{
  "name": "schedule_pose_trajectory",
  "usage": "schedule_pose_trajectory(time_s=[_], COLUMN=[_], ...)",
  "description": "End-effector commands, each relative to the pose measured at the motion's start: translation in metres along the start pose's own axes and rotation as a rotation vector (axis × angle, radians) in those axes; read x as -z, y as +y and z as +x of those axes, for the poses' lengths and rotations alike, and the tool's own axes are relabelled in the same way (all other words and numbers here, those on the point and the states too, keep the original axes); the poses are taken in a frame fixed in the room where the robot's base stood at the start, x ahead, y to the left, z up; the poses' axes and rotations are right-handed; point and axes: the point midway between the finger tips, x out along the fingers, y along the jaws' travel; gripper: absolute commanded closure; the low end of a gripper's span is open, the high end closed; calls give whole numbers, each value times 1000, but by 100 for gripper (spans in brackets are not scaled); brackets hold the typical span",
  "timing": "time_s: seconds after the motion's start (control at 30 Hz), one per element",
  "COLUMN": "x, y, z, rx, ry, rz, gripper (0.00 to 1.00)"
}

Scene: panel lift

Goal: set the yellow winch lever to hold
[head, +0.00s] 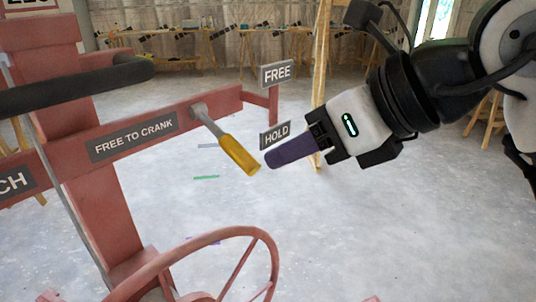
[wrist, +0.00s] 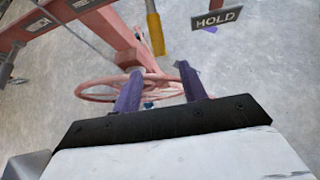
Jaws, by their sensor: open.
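The yellow winch lever (head: 238,154) sits on a red crossbar and points down and to the right, its tip near the height of the HOLD sign (head: 275,136). The FREE sign (head: 277,73) is above, at the bar's right end. My gripper (head: 272,159) is just right of the lever tip, with a small gap in the head view. In the wrist view the lever (wrist: 155,30) hangs beyond the open purple fingers (wrist: 158,82), and the HOLD sign (wrist: 217,18) is at upper right. Nothing is between the fingers.
A red handwheel (head: 225,262) is below the lever. A dark padded bar (head: 80,85) crosses the red frame (head: 85,190) at left. The concrete floor is mostly clear, with wooden benches (head: 200,38) far behind.

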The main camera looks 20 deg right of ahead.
Motion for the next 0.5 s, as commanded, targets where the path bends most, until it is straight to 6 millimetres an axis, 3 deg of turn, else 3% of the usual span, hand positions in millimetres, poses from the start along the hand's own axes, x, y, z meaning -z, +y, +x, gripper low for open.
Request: schedule_pose_trajectory(time_s=[0.2,0.5], x=[-1,0], y=[0,0], z=[-37,-48], rx=[0,-1], ry=[0,1], rz=[1,0], gripper=[58,58])
